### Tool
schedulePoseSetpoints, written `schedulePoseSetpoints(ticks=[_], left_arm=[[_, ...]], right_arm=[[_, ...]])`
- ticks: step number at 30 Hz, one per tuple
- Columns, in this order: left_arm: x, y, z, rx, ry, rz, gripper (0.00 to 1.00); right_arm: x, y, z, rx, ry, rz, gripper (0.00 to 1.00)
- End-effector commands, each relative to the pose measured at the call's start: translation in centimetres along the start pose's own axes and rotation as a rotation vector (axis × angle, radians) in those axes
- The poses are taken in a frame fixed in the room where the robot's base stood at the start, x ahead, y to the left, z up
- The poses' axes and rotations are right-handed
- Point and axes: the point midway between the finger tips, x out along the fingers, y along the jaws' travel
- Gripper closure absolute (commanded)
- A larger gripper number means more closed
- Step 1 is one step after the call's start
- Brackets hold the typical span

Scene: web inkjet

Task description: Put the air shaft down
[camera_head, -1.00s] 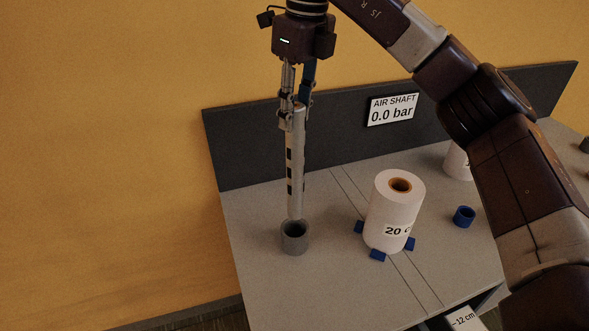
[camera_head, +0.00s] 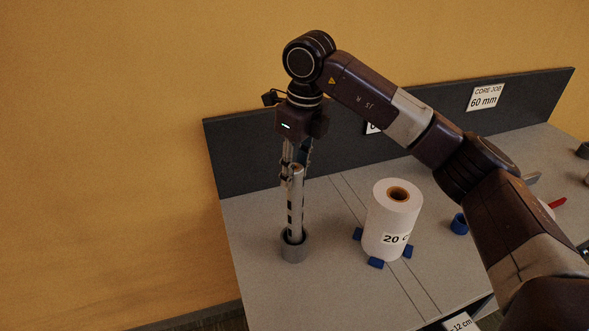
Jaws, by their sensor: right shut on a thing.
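The air shaft (camera_head: 296,208) is a silver rod with dark slots along its side. It stands about upright, its lower end inside the mouth of a grey cup-like holder (camera_head: 295,250) on the table. My right gripper (camera_head: 296,170) points down and is shut on the shaft's upper part. How deep the shaft sits in the holder is hidden by the holder's wall. My left gripper is not in view.
A white paper roll (camera_head: 391,222) labelled 20 stands between blue blocks (camera_head: 376,263) right of the holder. A blue ring (camera_head: 460,223) lies farther right, partly behind my arm. A dark panel (camera_head: 240,165) runs along the table's back.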

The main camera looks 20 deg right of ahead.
Motion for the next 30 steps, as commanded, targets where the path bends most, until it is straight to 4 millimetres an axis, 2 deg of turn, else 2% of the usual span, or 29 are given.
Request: schedulePoseSetpoints(ticks=[7, 8, 12, 23, 26, 30], left_arm=[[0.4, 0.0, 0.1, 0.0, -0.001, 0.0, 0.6], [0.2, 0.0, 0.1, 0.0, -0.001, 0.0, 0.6], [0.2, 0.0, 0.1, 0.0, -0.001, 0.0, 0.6], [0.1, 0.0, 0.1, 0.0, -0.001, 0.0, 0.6], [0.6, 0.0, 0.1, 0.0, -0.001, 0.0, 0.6], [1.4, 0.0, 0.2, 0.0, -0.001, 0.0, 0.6]], right_arm=[[0.2, 0.0, 0.0, 0.0, -0.004, 0.0, 1.0], [0.2, 0.0, 0.0, 0.0, 0.0, 0.001, 0.69], [0.2, 0.0, 0.0, 0.0, 0.0, 0.001, 0.55], [-0.3, 0.0, 0.1, 0.0, -0.001, 0.0, 0.55], [-1.5, 0.0, 0.1, 0.0, -0.004, 0.0, 0.55], [-4.5, -0.1, 0.2, 0.001, -0.007, -0.001, 0.55]])
